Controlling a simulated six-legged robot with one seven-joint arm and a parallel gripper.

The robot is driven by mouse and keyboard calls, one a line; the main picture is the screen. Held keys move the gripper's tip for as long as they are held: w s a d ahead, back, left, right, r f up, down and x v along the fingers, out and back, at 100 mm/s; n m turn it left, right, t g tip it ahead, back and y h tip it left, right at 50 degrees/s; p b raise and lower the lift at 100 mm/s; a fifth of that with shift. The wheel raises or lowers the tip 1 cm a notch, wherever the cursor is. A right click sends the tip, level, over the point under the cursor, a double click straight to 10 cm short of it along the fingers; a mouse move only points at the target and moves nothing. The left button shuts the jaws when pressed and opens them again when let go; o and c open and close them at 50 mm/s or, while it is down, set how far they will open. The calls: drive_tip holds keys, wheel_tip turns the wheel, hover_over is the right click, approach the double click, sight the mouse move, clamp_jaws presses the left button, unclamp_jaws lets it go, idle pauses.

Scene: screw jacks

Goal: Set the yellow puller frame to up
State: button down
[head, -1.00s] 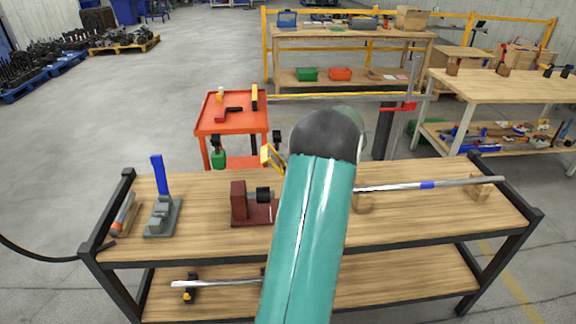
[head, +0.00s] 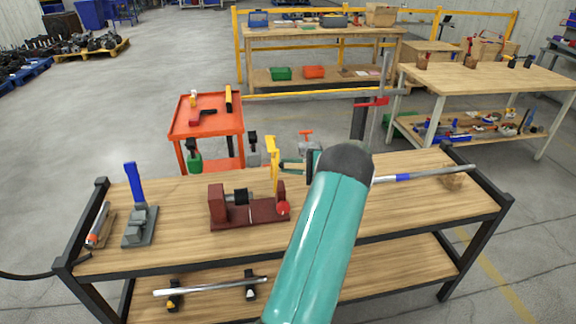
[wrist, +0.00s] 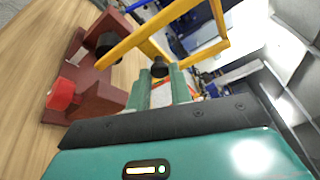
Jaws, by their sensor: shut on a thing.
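The yellow puller frame (head: 273,163) stands roughly upright, above the dark red base (head: 250,213) on the near bench. It also shows in the wrist view as yellow bars (wrist: 148,32) crossing above my fingers. My gripper (head: 287,166) reaches in from the right at the frame's middle. In the wrist view my gripper (wrist: 160,80) is shut on a black knob (wrist: 160,67) that appears to belong to the frame; the exact contact is partly hidden. A black cylinder (head: 241,197) and a round red knob (head: 283,208) sit on the base.
A blue-handled grey device (head: 137,205) stands on the left of the bench (head: 180,235). A long metal bar (head: 420,176) lies at the right. An orange cart (head: 207,118) stands behind. Bare wood lies in front of the base.

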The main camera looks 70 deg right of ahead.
idle(0.3)
drive_tip(key=c, duration=1.3)
unclamp_jaws()
drive_tip(key=shift+o, duration=0.2)
drive_tip(key=shift+s, duration=0.1)
drive_tip(key=s+d, duration=0.1)
drive_tip(key=s, duration=1.2)
drive_tip(key=shift+s+d+r, duration=0.25)
drive_tip(key=shift+r, duration=0.2)
